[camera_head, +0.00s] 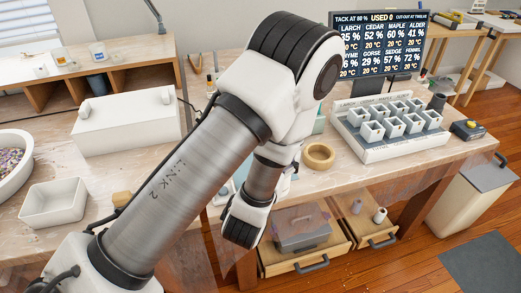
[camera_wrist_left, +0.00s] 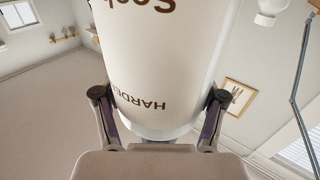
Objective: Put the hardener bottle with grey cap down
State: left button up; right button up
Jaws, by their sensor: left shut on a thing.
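The hardener bottle (camera_wrist_left: 158,60) is a large white bottle with dark brown lettering. It fills the upper middle of the left wrist view, and its lettering appears upside down there. My left gripper (camera_wrist_left: 159,96) is shut on the bottle, with one dark-padded finger on each side. My right gripper is not in view.
A white box (camera_head: 125,122) and an open bin (camera_head: 53,204) are at left. Below are open drawers (camera_head: 303,262), one holding small bottles (camera_head: 380,215).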

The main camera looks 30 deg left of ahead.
pick_arm(q)
jog(key=w+a+f+b, duration=0.4)
jog(key=w+a, duration=0.6)
jog(key=a, duration=0.1)
jog(key=shift+w+f, duration=0.2)
jog(key=shift+f, duration=0.2)
jog(key=shift+a+f+b, duration=0.1)
jog(key=shift+b, duration=0.3)
jog(key=o, duration=1.5)
